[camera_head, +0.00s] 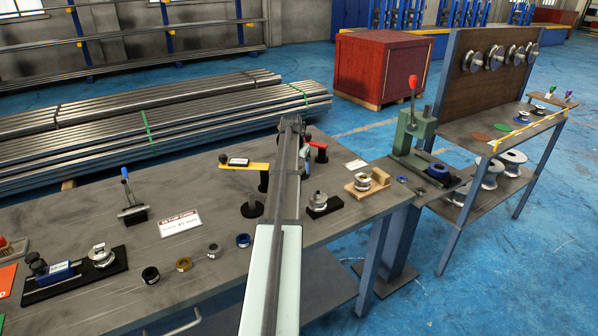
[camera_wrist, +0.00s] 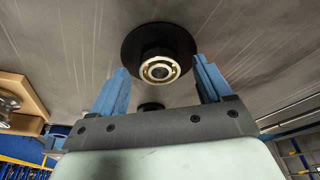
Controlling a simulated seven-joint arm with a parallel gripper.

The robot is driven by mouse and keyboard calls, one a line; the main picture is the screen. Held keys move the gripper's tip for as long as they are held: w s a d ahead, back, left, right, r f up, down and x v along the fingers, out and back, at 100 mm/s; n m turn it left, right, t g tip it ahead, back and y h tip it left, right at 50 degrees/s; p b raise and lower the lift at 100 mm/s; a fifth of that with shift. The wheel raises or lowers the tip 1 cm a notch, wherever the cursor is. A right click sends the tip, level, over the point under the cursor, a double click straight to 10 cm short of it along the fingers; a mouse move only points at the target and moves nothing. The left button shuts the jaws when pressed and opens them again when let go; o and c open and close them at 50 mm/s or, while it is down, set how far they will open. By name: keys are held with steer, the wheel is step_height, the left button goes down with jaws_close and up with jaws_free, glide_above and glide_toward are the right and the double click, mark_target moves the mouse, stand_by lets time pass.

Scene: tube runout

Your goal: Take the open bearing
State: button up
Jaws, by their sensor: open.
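In the wrist view, a pale brass-and-silver ring (camera_wrist: 160,69), with a visible gap between its inner and outer rings, looks like the open bearing. It sits at the middle of a round black stand (camera_wrist: 134,42). My gripper (camera_wrist: 161,66) is open; its two blue fingers lie left and right of the ring in the picture, with a gap on each side. Nothing is held. In the head view my arm reaches over the workbench and hides most of the gripper area, so I cannot tell which stand there carries this ring.
Several small rings, such as a silver one (camera_head: 214,250), lie along the workbench (camera_head: 130,235) front. A wooden block (camera_head: 367,186) with a metal part stands right of my arm. A green press (camera_head: 413,140) is beyond. A blue-handled tool (camera_head: 131,200) is left.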

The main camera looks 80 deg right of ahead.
steer(key=shift+c, duration=0.4)
steer(key=c, duration=1.2)
steer(key=shift+r, duration=5.05)
steer(key=o, duration=0.7)
steer(key=shift+c, duration=0.2)
steer(key=c, duration=0.6)
